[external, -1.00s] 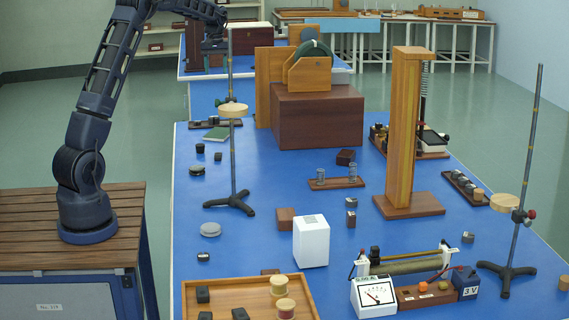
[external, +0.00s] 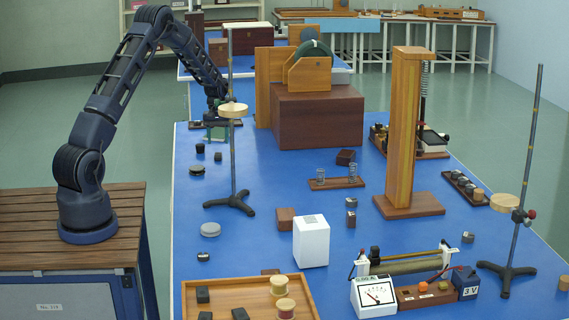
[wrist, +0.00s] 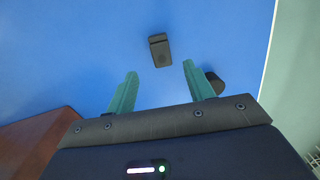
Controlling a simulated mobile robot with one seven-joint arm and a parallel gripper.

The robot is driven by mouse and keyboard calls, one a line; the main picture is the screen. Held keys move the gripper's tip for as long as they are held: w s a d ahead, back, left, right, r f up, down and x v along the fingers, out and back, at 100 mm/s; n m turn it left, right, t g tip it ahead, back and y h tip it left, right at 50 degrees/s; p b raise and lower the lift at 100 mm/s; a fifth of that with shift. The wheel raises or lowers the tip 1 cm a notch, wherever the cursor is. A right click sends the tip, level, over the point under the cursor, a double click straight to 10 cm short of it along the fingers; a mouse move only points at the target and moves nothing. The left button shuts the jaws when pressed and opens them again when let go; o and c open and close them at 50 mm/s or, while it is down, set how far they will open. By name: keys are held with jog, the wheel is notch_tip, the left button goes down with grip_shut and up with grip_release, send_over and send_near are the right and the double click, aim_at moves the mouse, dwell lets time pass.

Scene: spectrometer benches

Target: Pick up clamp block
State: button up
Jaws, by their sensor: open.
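The clamp block seems to be the small dark grooved block (wrist: 159,50) in the wrist view, lying on the blue bench ahead of the gap between my fingertips. It appears to be the small dark piece (external: 218,156) in the external view. My gripper (wrist: 158,70) is open and empty, with its two green fingers apart and short of the block. In the external view my gripper (external: 216,128) is over the far left part of the bench, beyond the block. Nothing touches the block.
A dark round piece (wrist: 216,84) is partly hidden behind the right finger in the wrist view. A large brown wooden box (external: 318,118) stands to the right in the external view. A stand rod (external: 233,165) rises nearby. Bare blue bench surrounds the block.

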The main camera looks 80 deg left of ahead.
aim_at(218, 153)
jog(key=shift+s+a+f, duration=0.1)
jog(key=shift+a+f, duration=0.05)
jog(key=shift+f, duration=1.4)
jog(key=shift+a+f, duration=0.1)
jog(key=shift+f, duration=1.4)
jog(key=c, duration=1.1)
